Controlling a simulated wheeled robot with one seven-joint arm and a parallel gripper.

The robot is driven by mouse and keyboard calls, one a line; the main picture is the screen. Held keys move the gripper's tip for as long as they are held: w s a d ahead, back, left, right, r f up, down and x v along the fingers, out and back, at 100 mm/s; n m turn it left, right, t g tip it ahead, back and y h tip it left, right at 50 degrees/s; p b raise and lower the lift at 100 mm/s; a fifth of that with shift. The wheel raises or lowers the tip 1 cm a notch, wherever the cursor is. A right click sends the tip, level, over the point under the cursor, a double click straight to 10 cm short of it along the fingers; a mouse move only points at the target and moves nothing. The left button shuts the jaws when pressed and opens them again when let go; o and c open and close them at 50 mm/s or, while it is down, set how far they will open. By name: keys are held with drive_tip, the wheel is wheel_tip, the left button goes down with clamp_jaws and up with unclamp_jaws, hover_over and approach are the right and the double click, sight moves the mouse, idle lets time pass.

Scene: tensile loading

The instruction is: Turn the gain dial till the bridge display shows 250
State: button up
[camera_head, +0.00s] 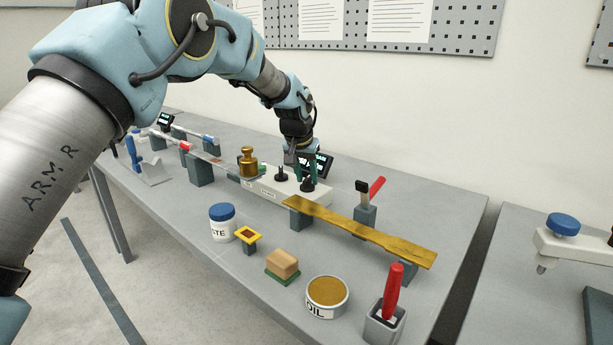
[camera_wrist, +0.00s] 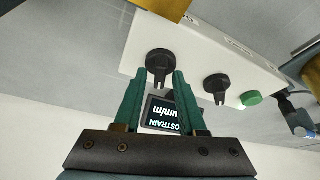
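A white bridge box (camera_head: 262,189) stands on the bench with two black dials on top. The right dial (camera_head: 307,185) is below my gripper (camera_head: 305,177); the other dial (camera_head: 281,174) is to its left. I cannot read which one is the gain dial. In the wrist view, the dial under my gripper (camera_wrist: 159,72) shows between the green fingertips (camera_wrist: 160,62), with gaps at both sides. My gripper is open and holds nothing.
A brass weight (camera_head: 248,162) stands at the box's left. A wooden beam (camera_head: 360,230) on supports lies in front and right, with a red-handled tool (camera_head: 375,189) behind it.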

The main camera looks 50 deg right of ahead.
drive_tip(key=shift+o, duration=0.4)
drive_tip(key=shift+r, duration=0.1)
drive_tip(key=b+v, duration=0.2)
drive_tip(key=v, duration=0.8)
drive_tip(key=shift+a+r, duration=0.2)
drive_tip(key=shift+r, duration=0.05)
drive_tip(key=shift+s, duration=0.1)
